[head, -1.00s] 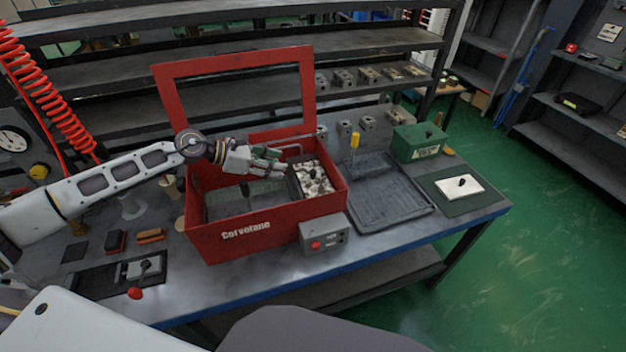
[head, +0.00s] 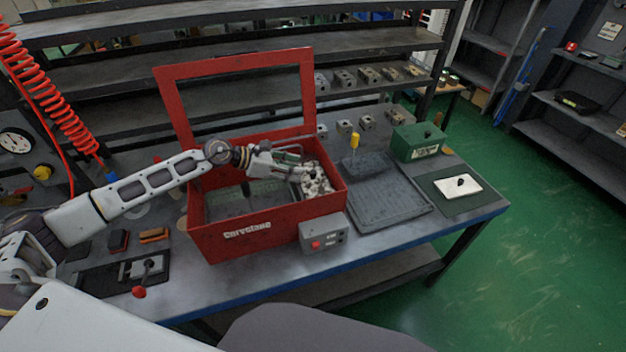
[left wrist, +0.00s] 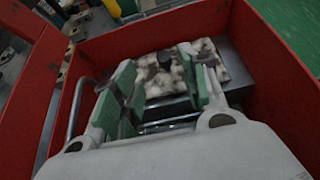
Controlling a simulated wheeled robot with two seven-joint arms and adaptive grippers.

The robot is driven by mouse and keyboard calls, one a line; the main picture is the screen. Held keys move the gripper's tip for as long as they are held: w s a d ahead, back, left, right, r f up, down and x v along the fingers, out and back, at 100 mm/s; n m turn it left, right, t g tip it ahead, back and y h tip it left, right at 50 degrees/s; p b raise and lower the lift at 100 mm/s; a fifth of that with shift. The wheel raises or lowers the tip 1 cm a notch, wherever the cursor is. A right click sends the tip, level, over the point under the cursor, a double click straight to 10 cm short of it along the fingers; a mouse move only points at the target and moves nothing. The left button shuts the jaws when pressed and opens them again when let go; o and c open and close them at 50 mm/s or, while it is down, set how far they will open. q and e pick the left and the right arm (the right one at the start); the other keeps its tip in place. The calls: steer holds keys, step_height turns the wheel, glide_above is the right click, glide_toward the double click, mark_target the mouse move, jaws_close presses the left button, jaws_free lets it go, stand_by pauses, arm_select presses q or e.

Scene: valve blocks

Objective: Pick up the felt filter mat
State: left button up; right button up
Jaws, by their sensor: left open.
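The felt filter mat (head: 318,180) looks like a mottled white and brown pad in a dark tray, at the right end inside the red box (head: 240,236). In the left wrist view the mat (left wrist: 208,50) lies just beyond the fingertips, with a dark knob on it. My left gripper (head: 297,168) is inside the box's opening, over the mat's left side. In the left wrist view its green-padded fingers (left wrist: 163,82) are apart with nothing held between them. Whether the fingertips touch the mat cannot be told. My right gripper is not in view.
The box's red framed lid (head: 166,100) stands open behind. A grey control box (head: 322,236) is at the box's front right. Right of it are a dark ribbed tray (head: 392,208), a green case (head: 418,142) and a white plate (head: 470,184) on a dark mat.

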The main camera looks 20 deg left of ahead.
mark_target(312, 172)
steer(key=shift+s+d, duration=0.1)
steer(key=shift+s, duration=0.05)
arm_select(q)
steer(key=shift+w+d+f, duration=0.15)
steer(key=shift+w+d, duration=0.05)
steer(key=shift+d, duration=0.2)
steer(key=shift+w+d+f+p, duration=0.25)
steer(key=shift+d+p, duration=0.3)
steer(key=shift+d, duration=0.05)
steer(key=shift+w+d+f, duration=0.3)
steer(key=shift+d+f, duration=0.05)
steer(key=shift+d, duration=0.2)
steer(key=shift+w+d+f+p, duration=0.3)
steer(key=shift+d+f+p, duration=0.05)
steer(key=shift+d+f, duration=0.15)
jaws_close()
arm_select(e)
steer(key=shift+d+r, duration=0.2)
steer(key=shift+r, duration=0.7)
